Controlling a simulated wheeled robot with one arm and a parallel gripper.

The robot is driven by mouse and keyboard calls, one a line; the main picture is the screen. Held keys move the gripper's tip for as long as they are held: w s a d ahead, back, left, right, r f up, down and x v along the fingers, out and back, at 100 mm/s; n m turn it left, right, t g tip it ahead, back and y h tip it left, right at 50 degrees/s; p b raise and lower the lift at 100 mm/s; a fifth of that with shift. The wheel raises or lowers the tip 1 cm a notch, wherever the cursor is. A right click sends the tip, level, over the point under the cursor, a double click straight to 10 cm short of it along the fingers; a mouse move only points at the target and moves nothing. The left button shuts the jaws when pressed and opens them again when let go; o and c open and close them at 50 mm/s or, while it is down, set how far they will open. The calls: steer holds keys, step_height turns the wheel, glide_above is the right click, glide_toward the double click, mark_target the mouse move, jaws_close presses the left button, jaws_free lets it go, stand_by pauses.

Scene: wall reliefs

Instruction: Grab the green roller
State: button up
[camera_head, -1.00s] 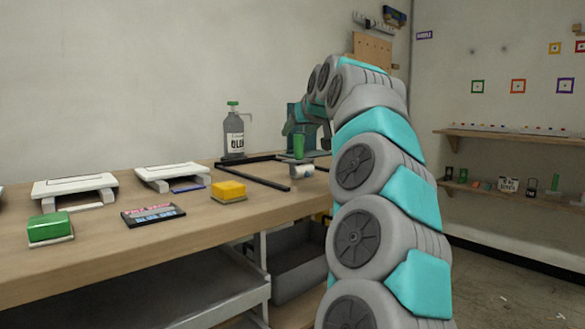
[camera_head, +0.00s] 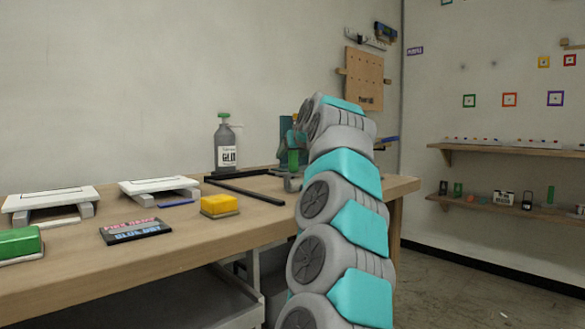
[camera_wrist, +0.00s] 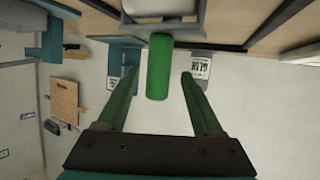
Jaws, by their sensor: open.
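The green roller (camera_head: 293,160) stands on the bench by the black frame, partly hidden by my arm in the head view. In the wrist view, which is upside down, its green handle (camera_wrist: 158,66) points away from a whitish roller head at the top edge. My gripper (camera_wrist: 158,78) is open, with one dark green finger on each side of the handle's end. I see gaps between the handle and both fingers. In the head view my gripper is mostly hidden at the end of my arm.
A grey glue bottle (camera_head: 225,145) stands behind the black frame (camera_head: 243,191). A teal block (camera_head: 287,140) is near the roller. A yellow block (camera_head: 219,205), a dark sign (camera_head: 135,230) and white stands lie left. A pegboard (camera_head: 364,80) hangs behind.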

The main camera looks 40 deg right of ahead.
mark_target(290, 155)
steer(key=shift+w+d, duration=0.25)
steer(key=shift+w, duration=0.1)
steer(key=shift+p+x, duration=0.5)
steer(key=shift+x, duration=0.8)
steer(key=shift+c, duration=0.4)
jaws_close()
